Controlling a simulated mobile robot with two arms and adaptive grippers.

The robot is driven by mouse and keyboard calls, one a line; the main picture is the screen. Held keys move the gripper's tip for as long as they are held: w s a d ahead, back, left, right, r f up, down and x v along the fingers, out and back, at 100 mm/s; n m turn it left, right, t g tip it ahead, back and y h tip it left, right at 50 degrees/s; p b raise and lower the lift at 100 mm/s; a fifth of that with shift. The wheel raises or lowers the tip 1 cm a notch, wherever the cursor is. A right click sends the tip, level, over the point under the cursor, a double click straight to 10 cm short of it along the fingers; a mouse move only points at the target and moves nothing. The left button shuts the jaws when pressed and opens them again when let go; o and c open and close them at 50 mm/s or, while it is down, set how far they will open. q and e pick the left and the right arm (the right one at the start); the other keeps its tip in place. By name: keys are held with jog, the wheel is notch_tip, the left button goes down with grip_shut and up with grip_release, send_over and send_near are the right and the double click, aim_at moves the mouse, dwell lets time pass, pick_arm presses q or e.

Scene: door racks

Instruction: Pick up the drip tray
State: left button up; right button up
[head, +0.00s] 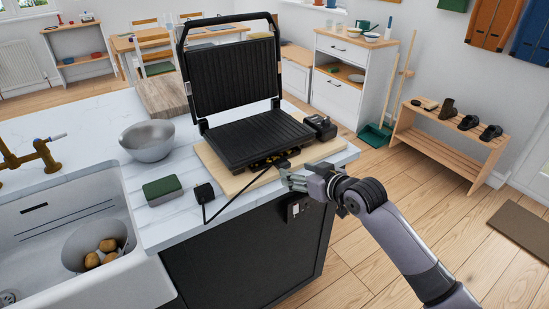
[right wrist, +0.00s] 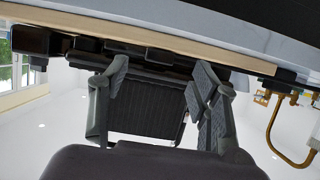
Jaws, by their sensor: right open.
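A black contact grill (head: 260,134) stands with its lid raised on a wooden board (head: 211,158) at the counter's corner. A small black box-like part (head: 320,127), perhaps the drip tray, sits at the grill's right end; I cannot tell for sure. Dark parts with yellow marks show under the grill's front edge. My right gripper (head: 289,180) is open and empty just in front of the board's front edge. In the right wrist view the open fingers (right wrist: 160,84) show with the dark grill beyond them, apart from it. My left gripper is not in view.
The sink (head: 100,264) holds a bowl of potatoes. The floor (head: 400,185) right of the counter is clear.

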aim_at(287, 165)
jog(key=x, duration=0.3)
jog(key=shift+w+a+r+p, duration=0.1)
jog(key=shift+w+a+p, duration=0.15)
jog(key=shift+w+p, duration=0.1)
jog(key=shift+w+a, duration=0.3)
jog(key=shift+w, duration=0.05)
jog(key=shift+s, duration=0.15)
jog(key=c, duration=0.7)
jog(key=shift+d, duration=0.15)
jog(key=c, duration=0.5)
jog(key=shift+c, duration=0.2)
